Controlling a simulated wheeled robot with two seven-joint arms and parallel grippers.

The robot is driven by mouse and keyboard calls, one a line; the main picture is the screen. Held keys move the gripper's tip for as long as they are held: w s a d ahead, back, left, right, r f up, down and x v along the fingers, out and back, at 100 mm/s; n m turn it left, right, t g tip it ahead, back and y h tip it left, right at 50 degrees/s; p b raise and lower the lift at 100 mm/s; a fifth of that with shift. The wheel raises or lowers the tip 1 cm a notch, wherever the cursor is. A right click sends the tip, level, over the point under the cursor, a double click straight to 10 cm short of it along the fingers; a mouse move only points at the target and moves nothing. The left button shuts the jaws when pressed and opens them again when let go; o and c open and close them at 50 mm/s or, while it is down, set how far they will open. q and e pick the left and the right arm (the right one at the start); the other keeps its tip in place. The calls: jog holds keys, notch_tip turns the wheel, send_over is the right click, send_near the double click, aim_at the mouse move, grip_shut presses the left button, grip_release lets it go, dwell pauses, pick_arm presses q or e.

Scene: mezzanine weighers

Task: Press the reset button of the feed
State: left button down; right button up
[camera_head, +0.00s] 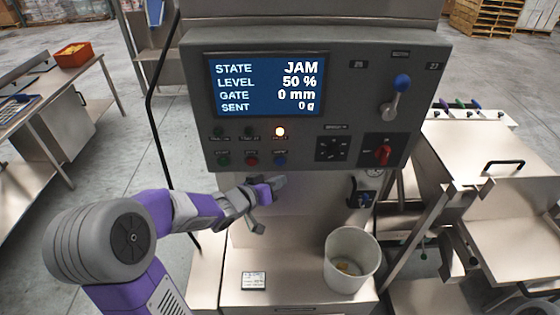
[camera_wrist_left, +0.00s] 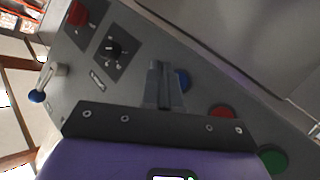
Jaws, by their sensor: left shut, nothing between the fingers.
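The feed's control panel (camera_head: 215,128) has a bottom row of a green button (camera_head: 223,160), a red button (camera_head: 252,160) and a blue button (camera_head: 280,160). Their labels are too small to read, so I cannot tell which is marked reset. My left gripper (camera_head: 280,182) is shut and empty, just below the blue button. In the left wrist view, the shut fingertips (camera_wrist_left: 160,68) appear beside the blue button (camera_wrist_left: 183,79), partly covering it; contact cannot be told. The red button (camera_wrist_left: 222,111) and green button (camera_wrist_left: 272,160) lie farther right there. My right gripper is out of view.
The screen (camera_head: 265,84) reads state JAM, level 50 %, gate 0 mm, sent 0 g. A rotary knob (camera_head: 332,149), red switch (camera_head: 383,154) and blue-tipped lever (camera_head: 399,95) sit rightward. A white bucket (camera_head: 350,262) stands below.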

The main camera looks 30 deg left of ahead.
pick_arm(q)
jog(key=shift+w+a+p, duration=0.25)
jog(key=shift+w+a, duration=0.3)
jog(key=shift+w, duration=0.3)
jog(key=shift+w+a+p, duration=0.25)
jog(key=shift+w+a, duration=0.25)
jog(key=shift+w, duration=0.3)
jog(key=shift+w, duration=0.1)
dwell(0.7)
jog(key=shift+w+a, duration=0.2)
jog(key=shift+w, duration=0.1)
jog(key=shift+w+a+p, duration=0.25)
jog(key=shift+w+p, duration=0.1)
jog(key=shift+p, duration=0.1)
dwell(0.6)
dwell(0.4)
jog(key=shift+s+d, duration=0.45)
jog(key=shift+s, duration=0.3)
jog(key=s+d, duration=0.1)
jog(key=s+b, duration=0.1)
jog(key=s, duration=0.1)
jog(key=s+d, duration=0.1)
jog(key=shift+s+d, duration=0.15)
jog(key=shift+d, duration=0.2)
